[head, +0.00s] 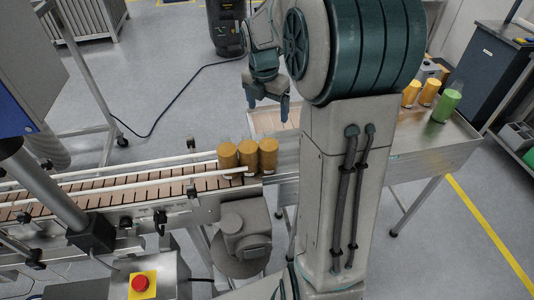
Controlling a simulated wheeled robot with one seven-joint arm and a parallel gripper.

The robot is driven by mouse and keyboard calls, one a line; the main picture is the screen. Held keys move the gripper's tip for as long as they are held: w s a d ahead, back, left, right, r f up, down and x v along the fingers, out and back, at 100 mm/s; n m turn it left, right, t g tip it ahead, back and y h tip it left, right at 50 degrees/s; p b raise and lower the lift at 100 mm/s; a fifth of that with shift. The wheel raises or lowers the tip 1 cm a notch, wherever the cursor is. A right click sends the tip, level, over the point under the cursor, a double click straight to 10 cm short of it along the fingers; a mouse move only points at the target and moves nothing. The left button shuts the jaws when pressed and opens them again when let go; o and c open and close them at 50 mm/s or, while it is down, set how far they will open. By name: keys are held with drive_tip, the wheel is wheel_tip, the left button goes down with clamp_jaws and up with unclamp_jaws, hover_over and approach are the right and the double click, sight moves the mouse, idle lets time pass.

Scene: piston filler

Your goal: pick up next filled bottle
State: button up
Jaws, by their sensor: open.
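Three amber filled-looking bottles (248,158) stand upright in a close row at the right end of the conveyor (150,187), beside its guide rail. My gripper (268,106) is open and empty, with its fingers pointing down. In the picture it is above and slightly right of the row, apart from the bottles. My own arm hides part of the area right of the row. Two orange-yellow bottles (410,93) and a green one (446,106) are on the steel table at the right, and look tilted.
The conveyor's pale guide rails (110,165) run left from the bottles. The steel table (425,140) extends right behind my arm. A red emergency button (140,283) sits on a box at the front. A cable (165,110) lies on the open floor behind.

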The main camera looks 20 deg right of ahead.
sight(269, 139)
drive_tip(key=f, duration=0.8)
drive_tip(key=shift+w+d+p, duration=0.25)
drive_tip(key=shift+d+p, duration=0.05)
drive_tip(key=shift+d, duration=0.05)
drive_tip(key=shift+w+f+p, duration=0.15)
drive_tip(key=shift+f+p, duration=0.5)
drive_tip(key=shift+f, duration=2.05)
drive_tip(key=c, duration=1.8)
drive_tip(key=shift+o, duration=0.2)
drive_tip(key=shift+d+r, duration=0.1)
